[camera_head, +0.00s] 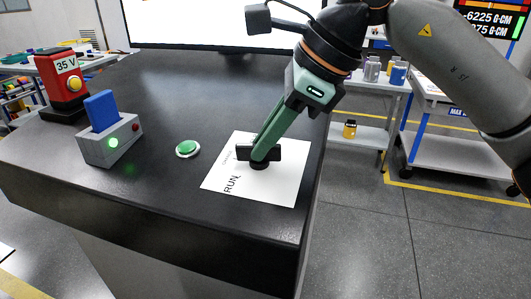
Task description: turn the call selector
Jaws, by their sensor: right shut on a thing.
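The call selector (259,164) is a small black knob on a white plate (225,181) at the right part of the dark table top. Black print reading "RUN" shows on the plate's front left part. My right gripper (258,153), with green fingers, reaches down from the upper right and is shut on the selector. The fingers hide part of the knob and some of the plate's print. My left gripper is not in view.
On the dark table (170,200) stand a green button (187,149), a grey box (110,142) with a blue block (101,110) in its top, and a red unit (60,80) marked "35 V". A screen (200,22) stands behind. The table's front middle is clear.

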